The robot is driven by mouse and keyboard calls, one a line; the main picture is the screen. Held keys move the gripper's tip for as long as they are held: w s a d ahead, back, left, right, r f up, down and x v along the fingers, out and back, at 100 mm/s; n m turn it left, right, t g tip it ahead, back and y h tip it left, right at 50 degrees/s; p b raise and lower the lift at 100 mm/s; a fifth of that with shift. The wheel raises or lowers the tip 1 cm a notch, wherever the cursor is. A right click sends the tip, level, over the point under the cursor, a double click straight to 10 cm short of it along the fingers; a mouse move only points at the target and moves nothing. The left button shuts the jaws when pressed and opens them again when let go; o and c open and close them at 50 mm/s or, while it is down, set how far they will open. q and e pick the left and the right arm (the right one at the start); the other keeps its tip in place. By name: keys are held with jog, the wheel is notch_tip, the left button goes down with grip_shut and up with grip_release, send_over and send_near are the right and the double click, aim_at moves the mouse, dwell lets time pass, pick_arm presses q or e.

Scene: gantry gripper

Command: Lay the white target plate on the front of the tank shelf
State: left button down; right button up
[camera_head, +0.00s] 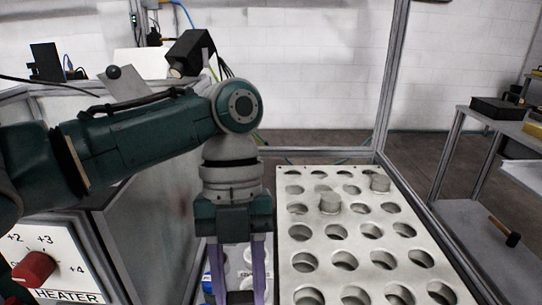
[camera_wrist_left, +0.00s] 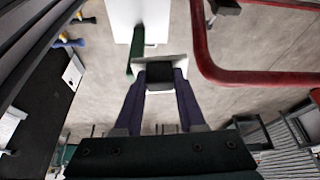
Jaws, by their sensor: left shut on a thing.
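My left gripper (camera_head: 239,296) hangs pointing down at the lower middle of the head view, its purple fingers running to the bottom edge. In the left wrist view, its fingertips (camera_wrist_left: 161,72) are shut on a dark block with a small white plate (camera_wrist_left: 176,62) around it. I take this to be the white target plate; its far side is partly hidden by the block. White and blue round items stand behind the fingers; I cannot tell which surface is the tank shelf. My right gripper is in neither view.
A perforated metal rack (camera_head: 321,239) with a few cylinders stands right of the gripper. A heater panel (camera_head: 66,257) with a red knob (camera_head: 34,268) is at lower left. Frame posts rise beside the rack. A side table (camera_head: 504,126) and a hammer (camera_head: 505,231) are far right.

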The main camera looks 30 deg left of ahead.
pick_arm(q)
jog(key=shift+m, duration=0.6)
jog(key=f+b, duration=0.8)
jog(key=f, duration=0.1)
jog(key=s+f+b, duration=0.1)
jog(key=f+b, duration=1.6)
jog(key=f, duration=0.2)
jog(key=shift+s, duration=0.15)
jog(key=shift+r, duration=0.15)
jog(key=c, duration=1)
grip_release()
jog(key=shift+f, duration=0.2)
jog(key=o, duration=0.5)
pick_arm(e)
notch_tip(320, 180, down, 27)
pick_arm(q)
jog(key=shift+r, duration=0.1)
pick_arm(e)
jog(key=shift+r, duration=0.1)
pick_arm(q)
jog(key=p+v, duration=0.4)
jog(key=v, duration=0.3)
jog(key=shift+w+r+g+p, duration=0.25)
jog(key=shift+r+g+p, duration=0.05)
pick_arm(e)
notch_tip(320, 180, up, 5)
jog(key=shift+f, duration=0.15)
